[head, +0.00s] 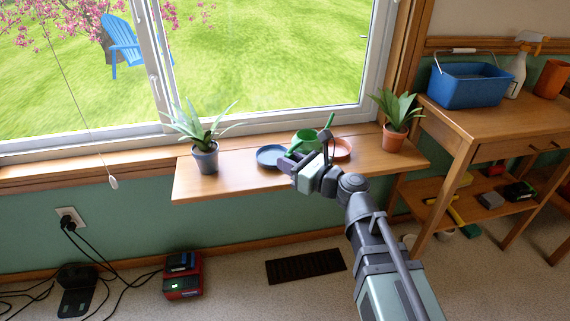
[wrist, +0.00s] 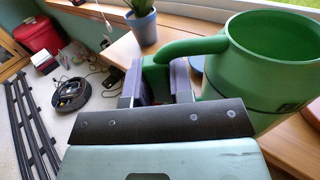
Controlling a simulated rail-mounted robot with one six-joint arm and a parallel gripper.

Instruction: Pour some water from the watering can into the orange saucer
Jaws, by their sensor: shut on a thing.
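The green watering can (head: 304,138) is above or on the wooden sill shelf; my arm hides its base, so I cannot tell if it is lifted. It looks about upright, its spout rising to the right. My gripper (head: 296,166) is at its near side. In the wrist view my gripper (wrist: 157,86) is shut on the can's handle (wrist: 190,47), with the can's body (wrist: 268,70) to the right. The orange saucer (head: 343,149) lies on the shelf right of the can, partly hidden by my arm. No water is visible.
A blue saucer (head: 270,155) lies left of the can. A plant in a grey-blue pot (head: 205,159) stands on the shelf's left, one in a terracotta pot (head: 394,138) on its right. The window is close behind. A wooden table (head: 480,118) with a blue tub (head: 468,86) stands right.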

